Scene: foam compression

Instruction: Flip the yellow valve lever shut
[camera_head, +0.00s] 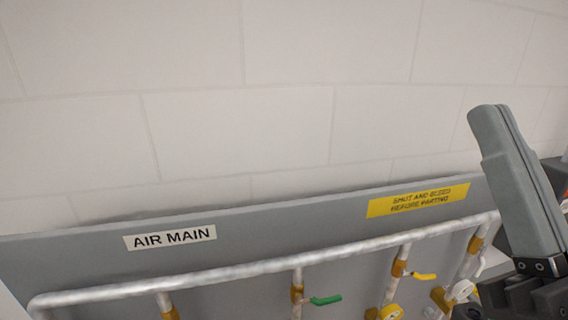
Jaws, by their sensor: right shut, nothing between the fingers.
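The yellow valve lever (424,276) is at the lower right of the head view. It points to the right, crosswise to its pipe, from a brass valve body (399,267) on a vertical drop pipe. My right gripper (492,112) is at the right edge, large and close to the camera, with its grey fingers pointing up. It is shut and empty, to the right of and above the lever in the picture, apart from it. My left gripper is not in view.
A grey panel (290,222) carries an "AIR MAIN" label (170,237), a yellow warning sign (418,200) and a long silver pipe (230,272). A green lever (326,300) is left of the yellow one. The block wall behind is bare.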

